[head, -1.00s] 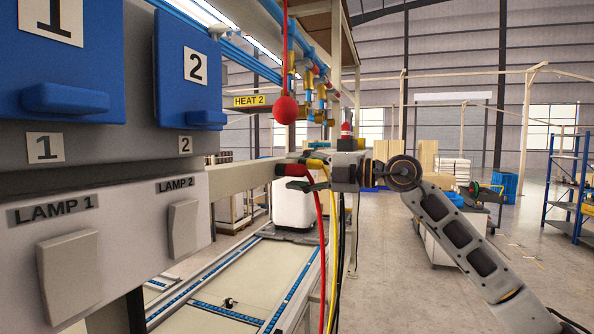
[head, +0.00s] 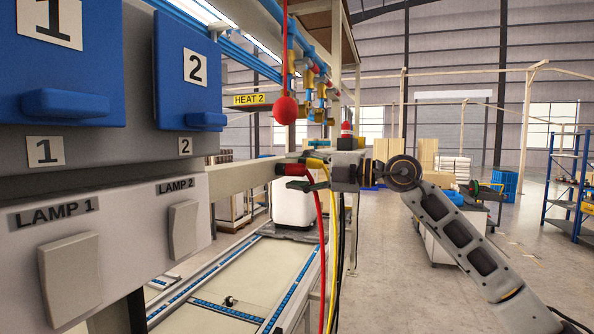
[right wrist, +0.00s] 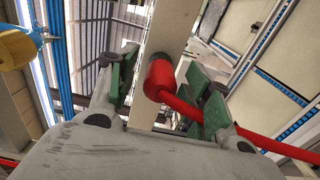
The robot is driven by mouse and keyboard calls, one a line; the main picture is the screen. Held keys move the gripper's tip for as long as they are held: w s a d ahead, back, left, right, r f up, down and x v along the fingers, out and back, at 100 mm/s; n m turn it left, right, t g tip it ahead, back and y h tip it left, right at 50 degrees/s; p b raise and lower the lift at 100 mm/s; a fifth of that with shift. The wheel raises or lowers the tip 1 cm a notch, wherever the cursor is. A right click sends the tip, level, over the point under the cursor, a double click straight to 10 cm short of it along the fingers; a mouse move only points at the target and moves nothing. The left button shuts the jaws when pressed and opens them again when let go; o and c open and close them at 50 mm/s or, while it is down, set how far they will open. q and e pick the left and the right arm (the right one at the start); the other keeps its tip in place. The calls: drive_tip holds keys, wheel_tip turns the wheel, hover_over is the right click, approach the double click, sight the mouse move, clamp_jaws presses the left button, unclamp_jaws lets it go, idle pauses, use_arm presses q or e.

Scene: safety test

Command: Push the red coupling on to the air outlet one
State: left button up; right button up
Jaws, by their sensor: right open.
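The red coupling (right wrist: 159,78) lies between the green pads of my right gripper (right wrist: 163,88) in the right wrist view, in front of a beige beam. In the head view, the red coupling (head: 294,170) shows at the end of that beam, with its red hose hanging down. My right gripper (head: 290,175) is open around it, one finger on either side. Several brass air outlets (head: 320,92) hang from the blue pipe above and behind the gripper; I cannot tell which is outlet one. My left gripper is not in view.
A yellow hose (head: 331,220) hangs beside the red one. A red ball (head: 286,110) hangs on a red cord just above the gripper. The panel with the LAMP 2 switch (head: 184,228) stands close on the left. The beige beam (head: 240,178) runs from it towards the gripper.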

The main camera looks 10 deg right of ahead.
sight(306, 170)
drive_tip(key=shift+c, duration=0.4)
clamp_jaws()
drive_tip(key=shift+d, duration=0.15)
drive_tip(key=shift+s+d+b, duration=0.35)
drive_tip(key=shift+s+d, duration=0.05)
drive_tip(key=shift+d, duration=0.1)
drive_tip(key=shift+s+d, duration=0.1)
drive_tip(key=shift+d, duration=0.05)
drive_tip(key=shift+s+d, duration=0.2)
drive_tip(key=shift+d, duration=0.1)
drive_tip(key=shift+b+v, duration=0.85)
drive_tip(key=shift+v, duration=0.85)
